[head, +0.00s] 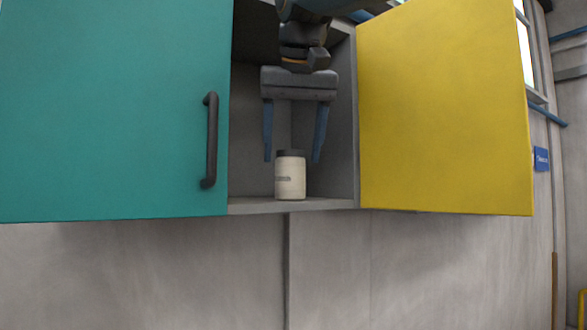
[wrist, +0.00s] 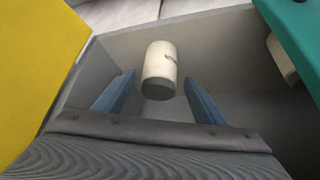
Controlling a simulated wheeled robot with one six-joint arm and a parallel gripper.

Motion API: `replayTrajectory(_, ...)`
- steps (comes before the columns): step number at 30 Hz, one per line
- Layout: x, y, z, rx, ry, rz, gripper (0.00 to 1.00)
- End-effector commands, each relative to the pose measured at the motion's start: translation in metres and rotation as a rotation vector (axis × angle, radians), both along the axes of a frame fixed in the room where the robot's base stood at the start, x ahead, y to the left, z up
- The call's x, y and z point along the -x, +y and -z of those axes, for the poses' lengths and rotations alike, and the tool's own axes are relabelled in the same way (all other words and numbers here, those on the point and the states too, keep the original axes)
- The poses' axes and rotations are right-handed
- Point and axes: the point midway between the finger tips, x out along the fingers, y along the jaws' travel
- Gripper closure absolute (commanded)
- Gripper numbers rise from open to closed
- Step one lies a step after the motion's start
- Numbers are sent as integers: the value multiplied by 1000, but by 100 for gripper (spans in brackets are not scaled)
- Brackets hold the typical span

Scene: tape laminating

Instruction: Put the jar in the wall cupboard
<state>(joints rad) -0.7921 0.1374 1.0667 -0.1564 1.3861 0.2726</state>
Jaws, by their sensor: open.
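The jar (head: 290,178) is cream with a dark lid and a small label. It stands upright on the floor of the wall cupboard (head: 255,206), near the front edge. My gripper (head: 293,160) is open above the jar, its two blue fingers spread to either side with the tips near lid height. In the wrist view the jar (wrist: 160,66) shows beyond and between the open fingers (wrist: 160,88), with gaps on both sides.
The teal door (head: 110,110) with a dark handle (head: 211,140) covers the cupboard's left side. The yellow door (head: 445,110) stands open on the right. The grey side wall (head: 343,120) is close to my gripper. The wall below the cupboard is bare.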

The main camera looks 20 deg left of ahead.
Motion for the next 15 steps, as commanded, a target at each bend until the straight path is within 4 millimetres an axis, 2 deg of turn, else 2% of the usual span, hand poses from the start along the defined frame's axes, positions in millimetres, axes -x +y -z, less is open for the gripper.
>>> replayTrajectory(3, 12, -6, -22, -2, -2, -1, 36)
replayTrajectory(8, 24, -13, -44, -2, -1, -1, 36)
replayTrajectory(15, 33, -18, -58, 0, 1, 0, 36)
